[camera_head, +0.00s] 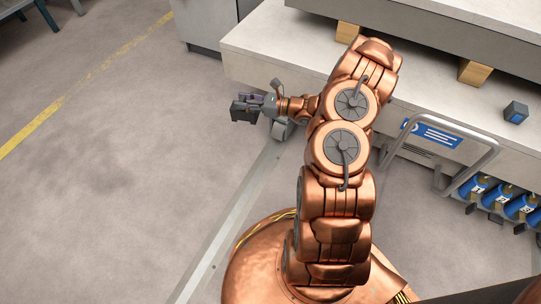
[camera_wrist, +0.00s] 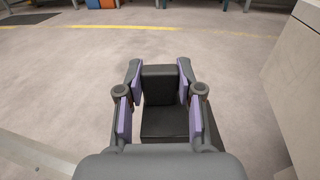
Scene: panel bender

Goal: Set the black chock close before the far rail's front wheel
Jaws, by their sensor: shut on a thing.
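The black chock (camera_head: 242,112) is in my gripper (camera_head: 262,104), at the left end of my arm in the head view. In the wrist view the chock (camera_wrist: 165,123) sits between the purple pads of my gripper (camera_wrist: 160,100), which is shut on it. The chock appears held above the floor. A pale rail strip (camera_head: 232,215) runs along the floor up towards my gripper. A grey rounded part (camera_head: 282,129), perhaps a wheel, shows just below my wrist at the strip's far end. My arm partly hides this area, so I cannot tell the gap between chock and wheel.
The pale machine base (camera_head: 265,50) with wooden blocks (camera_head: 474,72) stands at the back right. A grey tubular handle (camera_head: 470,135) and blue items (camera_head: 515,207) are at the right. A yellow line (camera_head: 90,80) crosses the open floor at the left.

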